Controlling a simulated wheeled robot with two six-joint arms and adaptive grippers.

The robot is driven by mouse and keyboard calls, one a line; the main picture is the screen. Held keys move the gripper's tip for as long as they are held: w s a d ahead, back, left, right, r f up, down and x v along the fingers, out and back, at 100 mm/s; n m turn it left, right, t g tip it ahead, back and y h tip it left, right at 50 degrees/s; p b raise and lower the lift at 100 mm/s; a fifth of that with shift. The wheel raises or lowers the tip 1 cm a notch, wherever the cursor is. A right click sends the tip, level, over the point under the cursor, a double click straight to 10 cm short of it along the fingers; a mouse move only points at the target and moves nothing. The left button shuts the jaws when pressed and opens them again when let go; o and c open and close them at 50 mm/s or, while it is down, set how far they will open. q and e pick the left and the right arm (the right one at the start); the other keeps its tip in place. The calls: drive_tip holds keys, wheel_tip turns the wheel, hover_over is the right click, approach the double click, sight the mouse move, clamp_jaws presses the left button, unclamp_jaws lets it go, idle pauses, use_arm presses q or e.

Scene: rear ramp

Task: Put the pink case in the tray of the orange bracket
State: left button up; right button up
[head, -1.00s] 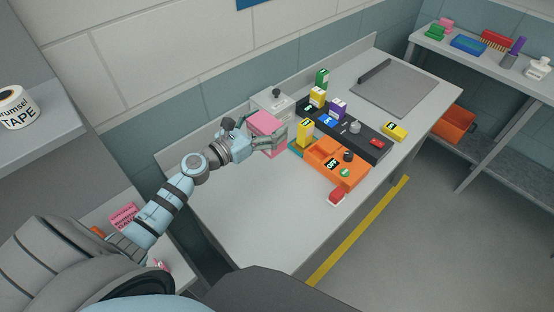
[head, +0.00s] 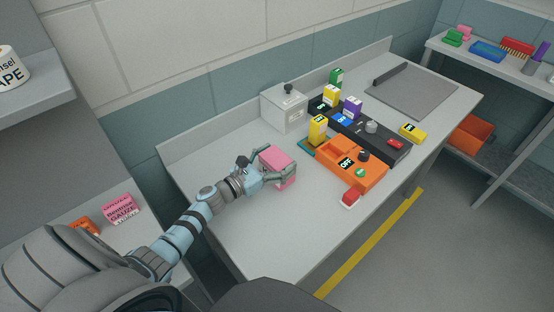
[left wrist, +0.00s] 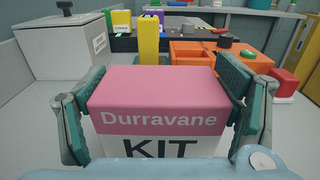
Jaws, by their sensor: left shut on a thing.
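The pink case (head: 277,158) is in my left gripper (head: 284,174), over the near part of the grey worktop. In the left wrist view the case (left wrist: 158,100) reads "Durravane KIT" on its pink and white front, with a finger on each side. I cannot tell whether its underside touches the worktop. The orange bracket (head: 362,176) stands to the right of the case, apart from it. It has shallow recesses at its left, an "OFF" label, a black knob and a green button. It also shows in the left wrist view (left wrist: 197,55), behind the case. My right gripper is not in view.
A yellow box (head: 317,130) stands upright at the bracket's left end. A white lidded box (head: 284,110) stands by the wall. A dark rail (head: 385,146) with several small boxes lies behind the bracket. A red-and-white item (head: 350,198) sits by the front edge. The left worktop is clear.

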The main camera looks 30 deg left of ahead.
use_arm(q)
drive_tip(key=shift+f, duration=0.2)
drive_tip(key=o, duration=1.5)
drive_tip(key=shift+c, duration=0.2)
drive_tip(key=shift+o, duration=0.5)
drive_tip(key=shift+r, duration=0.1)
drive_tip(key=shift+r, duration=0.1)
